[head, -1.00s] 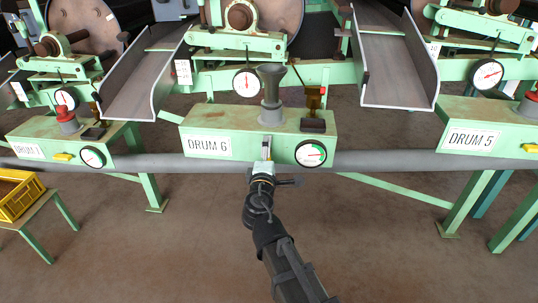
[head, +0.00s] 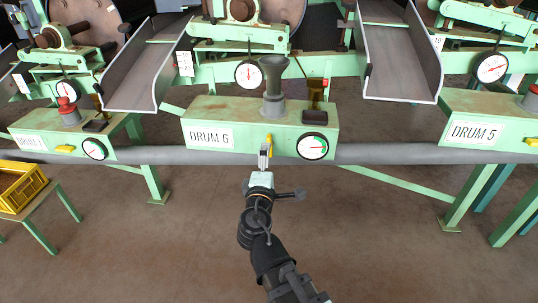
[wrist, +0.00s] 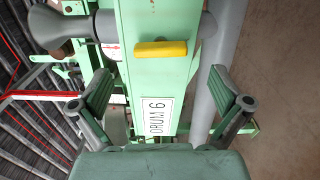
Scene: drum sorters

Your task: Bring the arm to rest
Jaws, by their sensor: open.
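My gripper (head: 265,158) is in front of the green DRUM 6 box (head: 240,115), below and close to its yellow handle (head: 268,140). In the wrist view my gripper (wrist: 160,78) has its two fingers spread wide with nothing between them. There the yellow handle (wrist: 161,49) lies beyond the fingertips, apart from them. The handle stands upright on the box face, across the long side of the box. My arm reaches up from the bottom of the head view.
A grey pipe (head: 400,154) runs across just behind my gripper. The DRUM 5 box (head: 475,125) is at right, with a similar box at left. Their yellow handles lie flat. A yellow crate (head: 20,188) sits on a stand at left. The brown floor in front is clear.

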